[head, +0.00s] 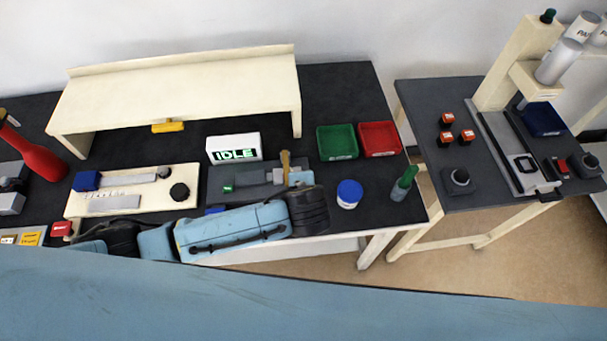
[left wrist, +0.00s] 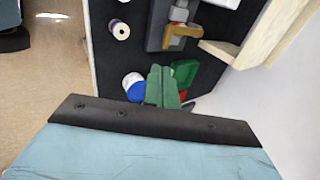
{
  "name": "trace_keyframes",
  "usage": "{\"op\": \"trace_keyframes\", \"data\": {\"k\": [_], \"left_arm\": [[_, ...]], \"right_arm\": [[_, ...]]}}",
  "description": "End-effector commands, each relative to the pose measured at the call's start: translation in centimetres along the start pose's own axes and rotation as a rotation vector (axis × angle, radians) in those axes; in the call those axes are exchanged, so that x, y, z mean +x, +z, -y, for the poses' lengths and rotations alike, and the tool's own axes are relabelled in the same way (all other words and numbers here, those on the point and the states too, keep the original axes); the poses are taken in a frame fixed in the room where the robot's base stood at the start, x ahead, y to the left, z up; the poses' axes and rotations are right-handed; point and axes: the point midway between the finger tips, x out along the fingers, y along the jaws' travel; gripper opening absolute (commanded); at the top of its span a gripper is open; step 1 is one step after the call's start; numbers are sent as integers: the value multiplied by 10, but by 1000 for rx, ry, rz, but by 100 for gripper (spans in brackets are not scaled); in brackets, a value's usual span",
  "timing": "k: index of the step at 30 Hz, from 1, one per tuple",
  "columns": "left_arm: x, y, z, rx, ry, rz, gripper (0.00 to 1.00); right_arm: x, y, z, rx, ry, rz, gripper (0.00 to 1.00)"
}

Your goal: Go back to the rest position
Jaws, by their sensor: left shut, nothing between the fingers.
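My left gripper (left wrist: 162,87) shows in the left wrist view as two green fingers close together, with nothing between them. They are seen over a blue housing with a black edge and point towards the workbench. In the head view, blue arm links of mine with a black joint lie across the front edge of the workbench (head: 352,85). I cannot clearly make out the left fingers there. My right gripper is in neither view.
A blue-lidded jar (head: 349,194), a green bottle-like thing (head: 404,183), a green tray (head: 337,142) and a red tray (head: 380,138) stand at the bench's right. A clamp fixture (head: 240,182) and a cream shelf (head: 180,92) are further left. A second table (head: 425,100) stands right, across a gap.

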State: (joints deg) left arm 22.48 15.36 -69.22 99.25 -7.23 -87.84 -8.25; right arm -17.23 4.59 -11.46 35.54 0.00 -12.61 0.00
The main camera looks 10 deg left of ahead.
Motion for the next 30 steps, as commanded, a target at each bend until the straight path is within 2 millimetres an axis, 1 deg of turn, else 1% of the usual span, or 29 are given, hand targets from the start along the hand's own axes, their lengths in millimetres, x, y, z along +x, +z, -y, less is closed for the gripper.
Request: {"op": "trace_keyframes", "data": {"k": [8,11,14,17,20,24,30], "left_arm": [[-2,0,-2,-4,3,-1,0],[-8,-2,-8,-47,35,-19,0],[-23,-2,-19,-162,107,-56,0],[-42,6,-29,-341,199,-91,0],[-58,28,-34,-538,276,-103,0],[-74,72,-40,-774,332,-76,0],[-89,128,-49,-980,345,-14,0]], "right_arm": [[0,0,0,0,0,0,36],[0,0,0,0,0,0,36],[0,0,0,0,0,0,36],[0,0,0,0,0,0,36],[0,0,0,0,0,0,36],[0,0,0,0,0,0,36],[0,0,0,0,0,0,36]]}}
